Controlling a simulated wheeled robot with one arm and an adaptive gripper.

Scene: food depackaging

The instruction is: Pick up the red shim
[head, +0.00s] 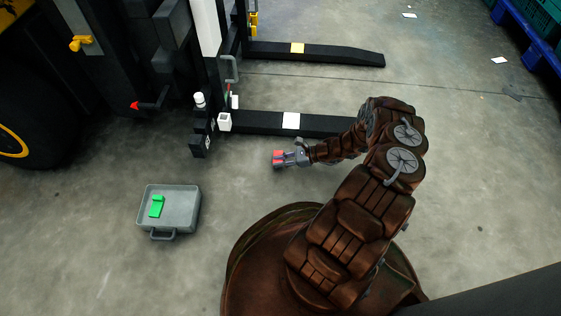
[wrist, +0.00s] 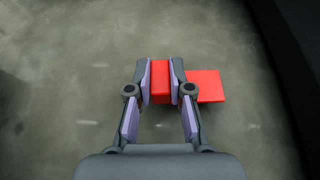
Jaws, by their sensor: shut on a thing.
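The red shim (head: 278,155) is at the tip of my gripper (head: 285,157) in the head view, near the forklift's closer fork. In the wrist view, my gripper (wrist: 160,84) is shut on a raised upright part of the red shim (wrist: 209,86), one finger on each side. A flat red part sticks out to the right past the right finger. The floor shows beneath; I cannot tell how far the shim is above it.
A grey tray (head: 183,224) with a handle lies on the floor at left, with a green shim (head: 157,206) in it. The forklift's forks (head: 335,124) lie beyond my gripper. The floor between tray and gripper is clear.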

